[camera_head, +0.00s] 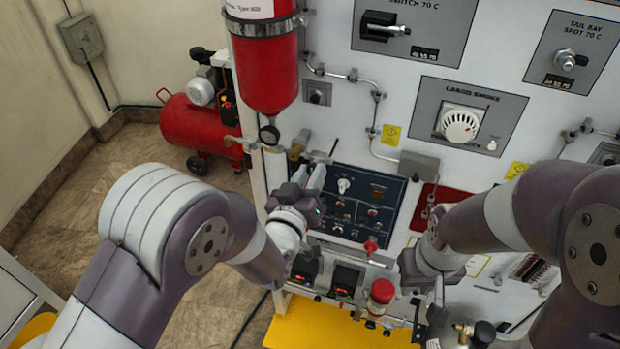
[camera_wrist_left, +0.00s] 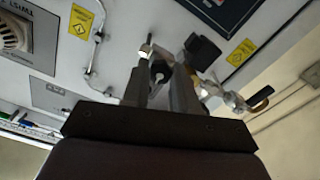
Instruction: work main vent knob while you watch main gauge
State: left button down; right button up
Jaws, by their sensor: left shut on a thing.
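My left gripper (camera_head: 311,176) is at the left edge of the white panel, below the pipe fittings. In the left wrist view, its two fingers (camera_wrist_left: 160,78) are closed around a small dark knob (camera_wrist_left: 159,70), which seems to be the main vent knob. In the head view the gripper hides the knob.
A dark blue control panel (camera_head: 356,205) is just right of my left gripper. A red cylinder (camera_head: 266,65) hangs above it. Brass fittings (camera_head: 298,146) and a black-handled valve (camera_wrist_left: 259,97) are close by. A red compressor (camera_head: 198,124) stands on the floor behind left.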

pick_arm(q)
jog(key=shift+n+b, duration=4.8)
jog(key=shift+b, duration=0.7)
jog(key=c, duration=0.9)
grip_release()
jog(key=shift+s+a, duration=0.1)
jog(key=shift+s, duration=0.05)
